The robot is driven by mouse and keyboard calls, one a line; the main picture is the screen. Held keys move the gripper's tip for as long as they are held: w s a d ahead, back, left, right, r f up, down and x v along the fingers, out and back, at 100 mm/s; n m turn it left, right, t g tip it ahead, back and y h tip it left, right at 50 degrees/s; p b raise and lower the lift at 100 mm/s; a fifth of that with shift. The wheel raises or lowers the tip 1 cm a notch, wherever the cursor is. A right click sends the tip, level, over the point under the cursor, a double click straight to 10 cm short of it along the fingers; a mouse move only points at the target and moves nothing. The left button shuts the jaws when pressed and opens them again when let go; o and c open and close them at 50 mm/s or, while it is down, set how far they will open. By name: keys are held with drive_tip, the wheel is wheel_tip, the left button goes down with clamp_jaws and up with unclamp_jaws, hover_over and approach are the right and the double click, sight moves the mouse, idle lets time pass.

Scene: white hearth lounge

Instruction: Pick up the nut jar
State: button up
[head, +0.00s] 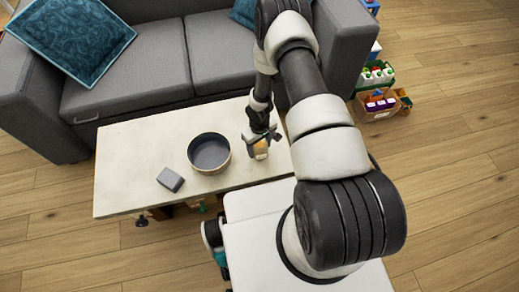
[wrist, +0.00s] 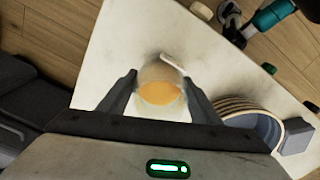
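The nut jar (head: 261,150) is a small clear jar with orange-tan contents, standing near the right end of the pale coffee table (head: 130,180). In the wrist view the jar (wrist: 161,88) shows between the tips of my gripper (wrist: 160,80), one finger on each side. The fingers are spread about as wide as the jar, and I see no clear grip on it. In the head view my gripper (head: 260,136) is right at the jar and hides part of it.
A round dark-lined bowl (head: 209,153) stands just left of the jar, and a small grey block (head: 170,179) lies further left. A grey sofa (head: 140,60) is behind the table. Crates of goods (head: 378,103) stand on the floor at right. The table's left end is clear.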

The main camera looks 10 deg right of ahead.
drive_tip(key=c, duration=0.8)
drive_tip(key=shift+r, duration=0.1)
wheel_tip(320, 180, up, 10)
drive_tip(key=p, duration=0.1)
drive_tip(key=shift+p, duration=0.3)
